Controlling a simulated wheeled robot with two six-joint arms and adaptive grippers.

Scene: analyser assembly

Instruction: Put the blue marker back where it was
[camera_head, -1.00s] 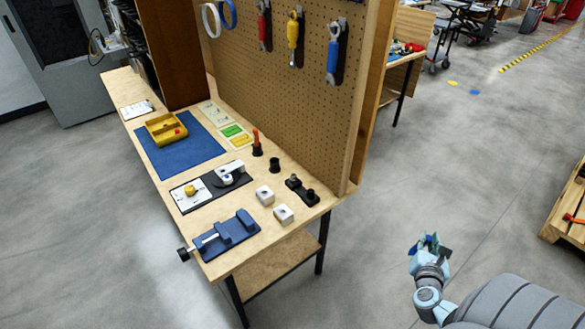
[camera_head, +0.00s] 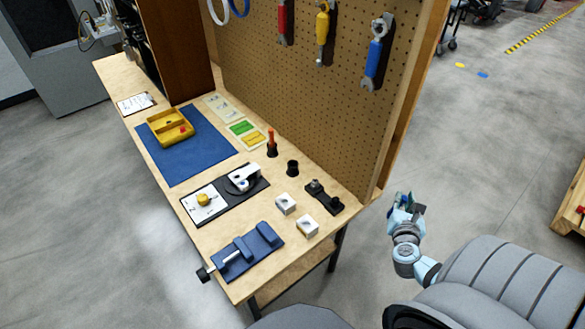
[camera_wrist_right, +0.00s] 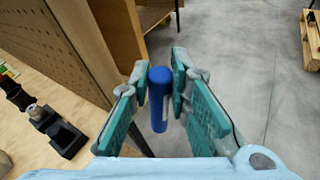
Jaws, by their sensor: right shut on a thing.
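The blue marker (camera_wrist_right: 159,100) stands roughly upright between the teal fingers of my right gripper (camera_wrist_right: 160,82) in the wrist view. The right gripper is shut on it. In the head view my right gripper (camera_head: 403,207) is out over the floor, to the right of the bench; the marker is hard to make out there. On the bench, a red-orange marker (camera_head: 271,137) stands in a black cup. A second black cup (camera_head: 292,168) beside it shows nothing standing in it. My left gripper is not in view.
The pegboard (camera_head: 330,110) with hanging tools rises along the bench's back. The bench (camera_head: 165,185) holds a yellow tray (camera_head: 170,127), a blue vise (camera_head: 240,252), two white blocks (camera_head: 285,204) and a black fixture (camera_head: 323,197). A wooden pallet (camera_head: 571,205) lies far right.

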